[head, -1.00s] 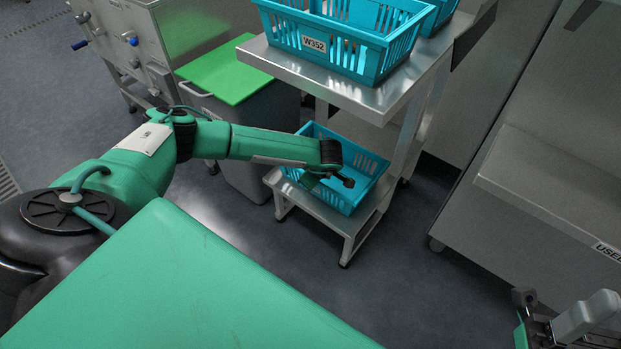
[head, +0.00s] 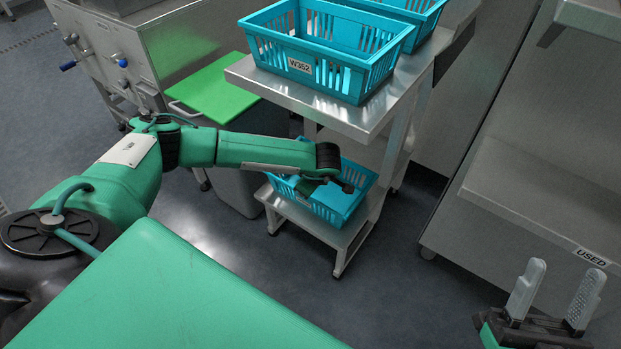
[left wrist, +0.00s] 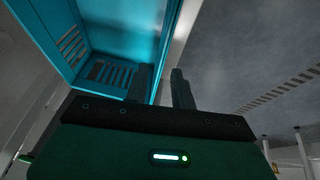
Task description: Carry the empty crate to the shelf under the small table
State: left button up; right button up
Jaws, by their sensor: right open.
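The small steel table (head: 318,111) stands at the centre of the head view. The blue empty crate (head: 345,203) rests on its lower shelf (head: 307,217), partly hidden by my left arm. My left gripper (head: 333,187) is at the crate's near side. In the left wrist view, its two fingers (left wrist: 160,92) stand apart at the crate's wall (left wrist: 100,22), with a gap visible between them, so it looks open. The exact contact with the wall is hard to see in the dim light. My right gripper (head: 553,300) is open and empty at the lower right.
A blue crate labelled W352 (head: 290,63) and another blue crate (head: 420,22) stand on the tabletop. A grey bin with a green lid (head: 213,98) is left of the table. A steel rack with a shelf marked USED (head: 530,200) is on the right. Floor between is clear.

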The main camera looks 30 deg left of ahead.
pick_arm(q)
jog(key=p+v, duration=0.1)
jog(key=v, duration=0.4)
pick_arm(e)
jog(key=f+g, duration=0.1)
jog(key=w+a+f+g, duration=0.1)
jog(key=f, duration=0.1)
jog(key=w+a+f+g, duration=0.1)
jog(key=shift+w+f+g+h, duration=0.2)
jog(key=shift+f+g+h, duration=0.1)
jog(key=shift+g, duration=0.1)
